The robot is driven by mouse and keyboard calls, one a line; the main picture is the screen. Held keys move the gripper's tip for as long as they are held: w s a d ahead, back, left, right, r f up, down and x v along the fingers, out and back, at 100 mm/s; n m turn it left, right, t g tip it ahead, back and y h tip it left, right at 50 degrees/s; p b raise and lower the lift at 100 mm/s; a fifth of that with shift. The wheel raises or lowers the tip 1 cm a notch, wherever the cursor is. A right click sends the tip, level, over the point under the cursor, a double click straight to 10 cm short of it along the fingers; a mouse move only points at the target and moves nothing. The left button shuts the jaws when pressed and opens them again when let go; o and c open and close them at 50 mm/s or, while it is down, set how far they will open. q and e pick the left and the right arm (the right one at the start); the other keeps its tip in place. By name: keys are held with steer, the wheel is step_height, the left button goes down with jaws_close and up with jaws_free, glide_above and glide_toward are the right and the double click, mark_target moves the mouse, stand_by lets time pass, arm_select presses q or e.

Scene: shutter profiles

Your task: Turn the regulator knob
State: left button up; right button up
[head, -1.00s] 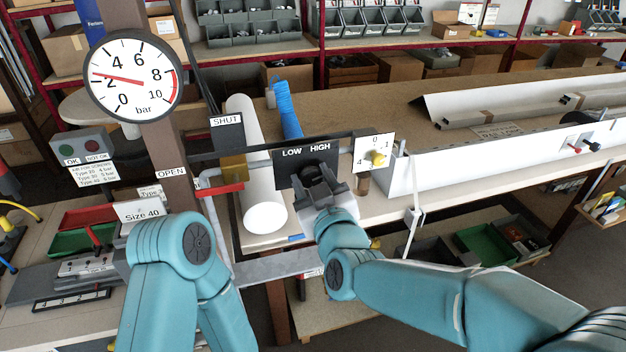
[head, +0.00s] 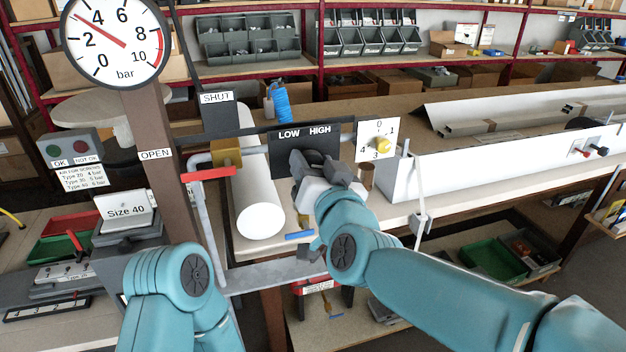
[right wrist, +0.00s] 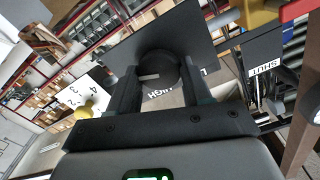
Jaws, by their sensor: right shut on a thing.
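The regulator knob is black and sits on a dark panel (head: 276,160) marked LOW and HIGH. In the right wrist view the knob (right wrist: 158,74) is between the two fingers. My right gripper (head: 322,168) is shut on it and hides most of it in the head view. The fingers look rolled to one side. The round bar gauge (head: 118,68) at upper left has its red needle between 2 and 4. A Size 40 sign (head: 127,209) stands below it. A card (head: 83,178) lists types with bar values in small print.
Left of the panel, a red valve handle (head: 208,174) lies level near the OPEN label, with SHUT above. A yellow knob on a numbered dial (head: 383,146) is close to the right of my gripper. A white tube (head: 260,215) lies below the panel's left side.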

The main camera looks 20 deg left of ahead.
steer(key=shift+m+b, duration=0.7)
steer(key=shift+m, duration=0.2)
steer(key=o, duration=1)
steer(key=b+v, duration=0.2)
steer(key=v, duration=1.4)
steer(key=shift+s+d, duration=0.1)
steer(key=shift+d, duration=0.05)
